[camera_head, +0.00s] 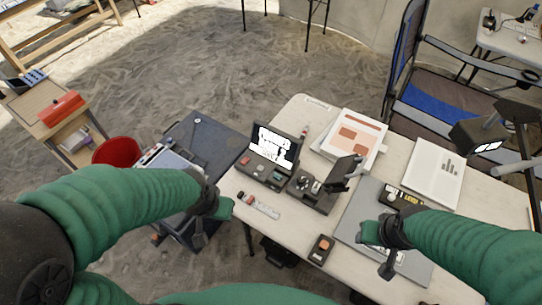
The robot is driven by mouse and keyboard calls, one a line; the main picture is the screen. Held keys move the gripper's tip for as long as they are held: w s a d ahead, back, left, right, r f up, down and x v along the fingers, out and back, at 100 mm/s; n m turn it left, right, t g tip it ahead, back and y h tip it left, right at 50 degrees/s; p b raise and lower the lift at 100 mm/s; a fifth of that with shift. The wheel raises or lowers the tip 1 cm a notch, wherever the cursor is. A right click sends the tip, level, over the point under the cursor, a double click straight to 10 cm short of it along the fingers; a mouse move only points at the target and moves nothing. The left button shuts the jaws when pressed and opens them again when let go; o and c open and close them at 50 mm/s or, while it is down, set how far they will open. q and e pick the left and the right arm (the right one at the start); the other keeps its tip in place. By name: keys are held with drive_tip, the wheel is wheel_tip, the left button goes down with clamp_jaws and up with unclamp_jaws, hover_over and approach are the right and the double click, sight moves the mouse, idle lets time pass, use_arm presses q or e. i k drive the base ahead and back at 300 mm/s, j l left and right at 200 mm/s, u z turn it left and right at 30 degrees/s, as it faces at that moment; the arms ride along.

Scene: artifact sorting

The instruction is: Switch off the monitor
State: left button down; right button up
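A small monitor (274,147) with a lit white screen and dark figures stands tilted up on a dark control box (264,173) with a red button, at the left part of the table. A second device (315,190) with a dark screen stands to its right. My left gripper (212,223) is over the table's left edge, in front and left of the monitor; its fingers look apart and empty. My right gripper (378,250) is over a grey flat case on the right, fingers apart and empty, away from the monitor.
The pale table (287,235) also bears papers (350,137), a grey case (410,262), a small box with an orange button (321,249) and a lamp (478,134). A dark case (205,137) and a red bucket (116,152) are left. A folding chair (440,90) stands behind.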

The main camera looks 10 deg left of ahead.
sight(246, 160)
drive_tip(key=i+j+z, duration=0.2)
drive_tip(key=j+z, duration=0.15)
drive_tip(key=z, duration=0.15)
drive_tip(key=i+j+z, duration=0.15)
drive_tip(key=j+z, duration=0.3)
drive_tip(key=l, duration=0.1)
